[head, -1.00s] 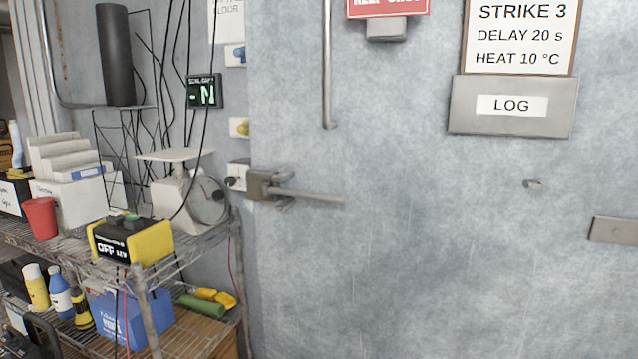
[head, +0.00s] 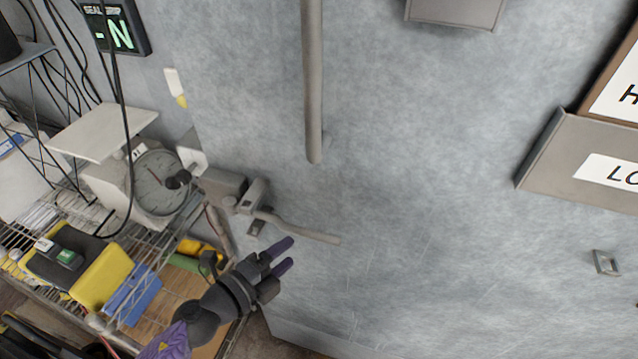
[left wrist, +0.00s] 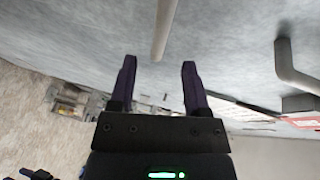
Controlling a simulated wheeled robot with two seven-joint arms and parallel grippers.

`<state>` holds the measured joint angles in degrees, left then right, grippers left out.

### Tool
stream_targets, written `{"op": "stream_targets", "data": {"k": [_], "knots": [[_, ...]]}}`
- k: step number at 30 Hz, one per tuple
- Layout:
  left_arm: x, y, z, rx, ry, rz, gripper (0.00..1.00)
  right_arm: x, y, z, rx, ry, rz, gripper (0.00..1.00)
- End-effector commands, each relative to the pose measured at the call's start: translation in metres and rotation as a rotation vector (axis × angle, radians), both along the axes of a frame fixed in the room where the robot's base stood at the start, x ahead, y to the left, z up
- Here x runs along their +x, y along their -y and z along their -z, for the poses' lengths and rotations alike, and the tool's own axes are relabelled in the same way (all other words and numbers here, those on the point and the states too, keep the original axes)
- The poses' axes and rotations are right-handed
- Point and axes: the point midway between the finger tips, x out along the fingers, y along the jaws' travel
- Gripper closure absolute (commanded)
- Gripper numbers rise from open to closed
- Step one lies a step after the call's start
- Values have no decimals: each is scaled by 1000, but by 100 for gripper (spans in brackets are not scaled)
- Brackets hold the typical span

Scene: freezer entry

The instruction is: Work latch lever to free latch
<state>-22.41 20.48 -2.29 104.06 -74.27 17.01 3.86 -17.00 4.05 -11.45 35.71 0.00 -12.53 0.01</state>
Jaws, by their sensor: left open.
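The latch lever (head: 300,231) is a grey bar that sticks out to the right from the latch body (head: 225,187) at the left edge of the grey door. My left gripper (head: 287,255) is open and empty, just below the lever in the head view, with its dark purple fingers pointing up and right. The gap between fingers and lever is small, and I cannot tell its depth. In the left wrist view both fingers of my left gripper (left wrist: 158,75) stand apart with nothing between them. A grey bar end (left wrist: 163,40) shows beyond them.
A vertical grey door bar (head: 313,85) hangs above the lever. A wire shelf at left holds a dial scale (head: 155,182) and a yellow-black box (head: 85,265). A log holder (head: 575,160) is on the door at right. The door face right of the lever is clear.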

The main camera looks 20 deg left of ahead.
Motion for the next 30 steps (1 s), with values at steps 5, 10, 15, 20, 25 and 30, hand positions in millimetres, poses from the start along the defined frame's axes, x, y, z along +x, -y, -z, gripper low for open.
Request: {"op": "stream_targets", "data": {"k": [5,10,15,20,25,30], "knots": [[26,12,4,3,7,4,39,-5,1,-2,-2,-10,-1,41],[61,28,13,1,5,1,39,-8,5,1,-8,-17,-2,41],[82,37,18,3,3,2,39,-5,6,5,-10,-12,-3,41],[88,40,19,2,2,1,39,-5,6,5,-11,-11,-3,41],[88,40,18,2,2,1,39,-4,7,5,-11,-9,-3,41],[88,40,18,2,2,1,66,-4,7,5,-11,-8,-3,41]]}}
